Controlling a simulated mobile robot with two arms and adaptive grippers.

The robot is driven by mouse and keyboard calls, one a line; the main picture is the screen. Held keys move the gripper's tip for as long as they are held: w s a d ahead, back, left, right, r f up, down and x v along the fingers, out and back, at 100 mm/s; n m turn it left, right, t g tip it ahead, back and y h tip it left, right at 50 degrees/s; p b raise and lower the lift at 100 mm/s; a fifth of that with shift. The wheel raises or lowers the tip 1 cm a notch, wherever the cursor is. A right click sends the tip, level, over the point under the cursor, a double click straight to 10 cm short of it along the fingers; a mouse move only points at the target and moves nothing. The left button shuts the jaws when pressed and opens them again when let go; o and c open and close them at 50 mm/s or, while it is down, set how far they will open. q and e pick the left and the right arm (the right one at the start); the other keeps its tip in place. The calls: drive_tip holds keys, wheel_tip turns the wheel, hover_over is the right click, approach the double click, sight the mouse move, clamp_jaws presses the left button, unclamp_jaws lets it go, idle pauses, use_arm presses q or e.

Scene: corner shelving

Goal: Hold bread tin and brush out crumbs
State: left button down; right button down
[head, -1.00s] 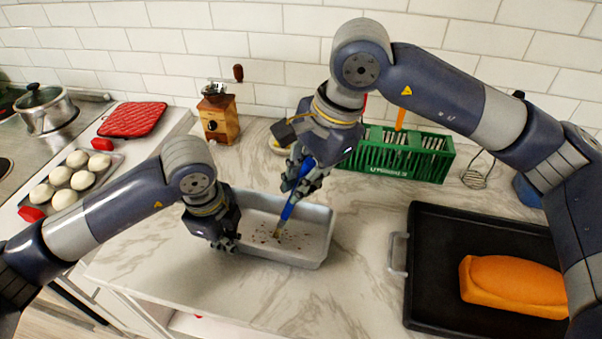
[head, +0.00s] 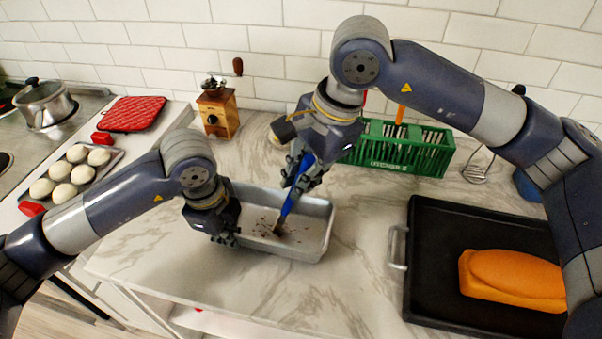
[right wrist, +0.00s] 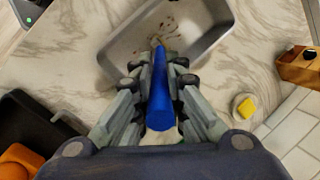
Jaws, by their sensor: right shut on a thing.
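The grey bread tin (head: 313,247) sits on the marble counter with dark crumbs (head: 262,222) on its floor. The crumbs also show in the right wrist view (right wrist: 170,25). My right gripper (head: 300,178) is shut on the blue handle of a brush (head: 291,200). The brush slants down into the tin, its bristles low near the tin floor; firm contact cannot be judged. My left gripper (head: 226,236) is at the tin's left end, against or very close to its wall. Its fingers are partly hidden, so its grip is unclear.
A black tray (head: 430,300) with an orange loaf (head: 510,280) lies at right. Behind stand a green crate (head: 410,160), a coffee grinder (head: 218,112) and a whisk (head: 475,172). Dough balls (head: 62,172) sit on a tray at left. The counter in front of the tin is clear.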

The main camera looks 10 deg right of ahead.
drive_tip(key=shift+f, duration=0.5)
drive_tip(key=w+a, duration=0.1)
drive_tip(key=a, duration=0.5)
drive_tip(key=shift+w+a, duration=0.15)
drive_tip(key=shift+a, duration=0.25)
drive_tip(key=s+d, duration=0.2)
drive_tip(key=d, duration=0.4)
drive_tip(key=shift+s+d, duration=0.25)
idle(0.6)
drive_tip(key=s+d, duration=0.2)
drive_tip(key=d, duration=0.4)
drive_tip(key=shift+s+d, duration=0.15)
drive_tip(key=shift+s, duration=0.1)
idle(0.7)
